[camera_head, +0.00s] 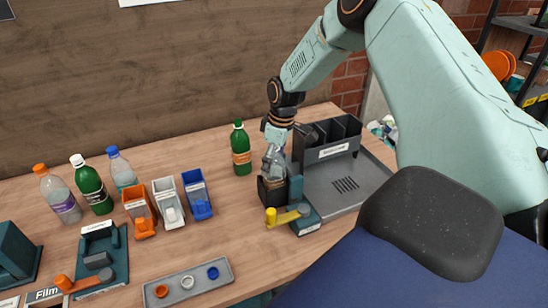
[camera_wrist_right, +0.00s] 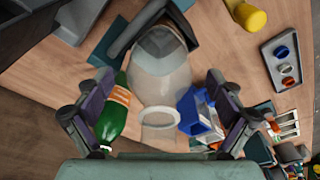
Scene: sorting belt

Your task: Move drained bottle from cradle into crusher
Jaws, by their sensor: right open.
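A clear, empty bottle (camera_wrist_right: 165,75) stands with its open neck towards my right wrist camera. Its lower end sits in a dark box-shaped holder with a yellow lever (camera_head: 287,216); the bottle (camera_head: 274,158) also shows in the head view, partly hidden by my gripper. I take this holder to be the crusher. My right gripper (camera_wrist_right: 158,95) is open, one finger on each side of the bottle, with visible gaps. A teal fixture with an orange lever (camera_head: 100,255) stands at the front left; I cannot tell whether it is the cradle. My left gripper is not in view.
A green bottle (camera_head: 240,150) stands just left of the gripper. A dark grey tray with bins (camera_head: 345,185) adjoins the holder on the right. Orange, white and blue bins (camera_head: 197,195) and several bottles stand left. A cap tray (camera_head: 188,284) lies in front.

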